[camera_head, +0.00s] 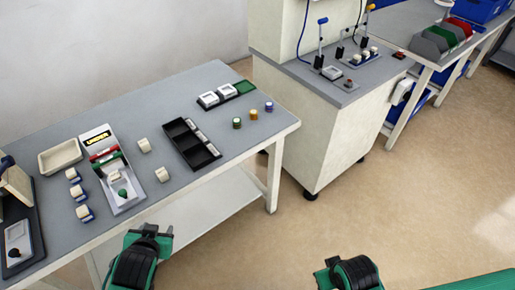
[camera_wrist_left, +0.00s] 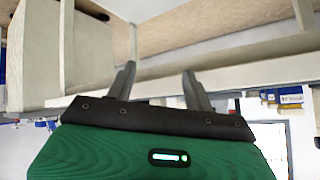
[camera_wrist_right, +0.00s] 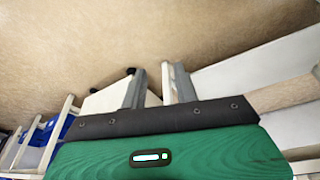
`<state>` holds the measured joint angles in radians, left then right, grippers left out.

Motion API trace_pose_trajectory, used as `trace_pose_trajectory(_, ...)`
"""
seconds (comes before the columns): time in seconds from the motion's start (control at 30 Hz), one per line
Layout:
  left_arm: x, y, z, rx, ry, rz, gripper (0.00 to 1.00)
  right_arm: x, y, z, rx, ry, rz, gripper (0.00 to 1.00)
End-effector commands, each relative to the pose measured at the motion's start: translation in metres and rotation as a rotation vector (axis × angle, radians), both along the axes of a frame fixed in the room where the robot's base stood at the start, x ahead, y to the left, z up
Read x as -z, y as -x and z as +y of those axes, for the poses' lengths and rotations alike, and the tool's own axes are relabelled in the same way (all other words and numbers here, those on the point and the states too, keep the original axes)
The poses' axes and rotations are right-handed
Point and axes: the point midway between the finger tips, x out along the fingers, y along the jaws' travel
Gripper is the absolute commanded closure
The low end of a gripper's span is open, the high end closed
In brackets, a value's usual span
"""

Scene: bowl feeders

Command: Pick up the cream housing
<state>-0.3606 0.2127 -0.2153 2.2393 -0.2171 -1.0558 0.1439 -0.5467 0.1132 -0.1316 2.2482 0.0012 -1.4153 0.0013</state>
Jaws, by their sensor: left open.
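Several small cream housings lie on the grey table. Two stand alone near its middle, one cream housing (camera_head: 143,145) farther back and another cream housing (camera_head: 162,174) nearer the front edge. Others sit on blue pieces at the left, such as this cream housing (camera_head: 77,192). My left gripper (camera_head: 151,231) is open and empty, in front of the table's front edge and apart from the housings. Its spread fingers also show in the left wrist view (camera_wrist_left: 158,80). My right gripper (camera_wrist_right: 160,84) has its fingers apart and empty, over the floor away from the table.
A black tray (camera_head: 205,158) with compartments, a cream bin (camera_head: 61,157) and a grey fixture marked UNDER (camera_head: 128,197) stand on the table. Green, orange and purple small parts lie at the right. A cream cabinet (camera_head: 325,140) stands beyond the table. Open floor lies right of the table.

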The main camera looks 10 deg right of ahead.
Motion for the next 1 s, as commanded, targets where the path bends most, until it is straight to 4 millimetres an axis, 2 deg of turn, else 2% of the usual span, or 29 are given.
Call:
trace_pose_trajectory(0.07, -0.021, -0.007, 0.0, 0.003, -0.006, -0.082, 0.47, -0.006, 0.004, 0.0, 0.001, -0.001, -0.01, 0.7)
trace_pose_trajectory(0.1, -0.042, -0.02, -0.002, 0.012, -0.013, -0.165, 0.47, -0.009, 0.005, -0.001, 0.002, -0.003, -0.012, 0.7)
trace_pose_trajectory(0.17, -0.066, -0.036, -0.005, 0.03, -0.027, -0.264, 0.47, -0.01, 0.006, 0.0, 0.002, -0.002, -0.007, 0.7)
trace_pose_trajectory(0.43, -0.152, -0.095, -0.031, 0.177, -0.083, -0.669, 0.47, 0.007, 0.004, 0.002, 0.001, -0.005, 0.005, 0.7)
trace_pose_trajectory(0.57, -0.203, -0.116, -0.058, 0.325, -0.122, -0.906, 0.47, 0.022, 0.003, 0.003, 0.001, -0.006, 0.013, 0.7)
trace_pose_trajectory(0.7, -0.255, -0.123, -0.101, 0.582, -0.184, -1.168, 0.47, 0.041, 0.002, 0.005, 0.0, -0.008, 0.024, 0.7)
trace_pose_trajectory(0.8, -0.276, -0.118, -0.132, 0.811, -0.238, -1.305, 0.47, 0.055, 0.001, 0.007, -0.001, -0.01, 0.03, 0.7)
trace_pose_trajectory(0.87, -0.282, -0.113, -0.148, 0.961, -0.279, -1.361, 0.47, 0.063, 0.001, 0.007, -0.001, -0.012, 0.034, 0.7)
trace_pose_trajectory(1.0, -0.273, -0.102, -0.172, 1.336, -0.39, -1.394, 0.47, 0.082, 0.002, 0.009, -0.002, -0.013, 0.046, 0.7)
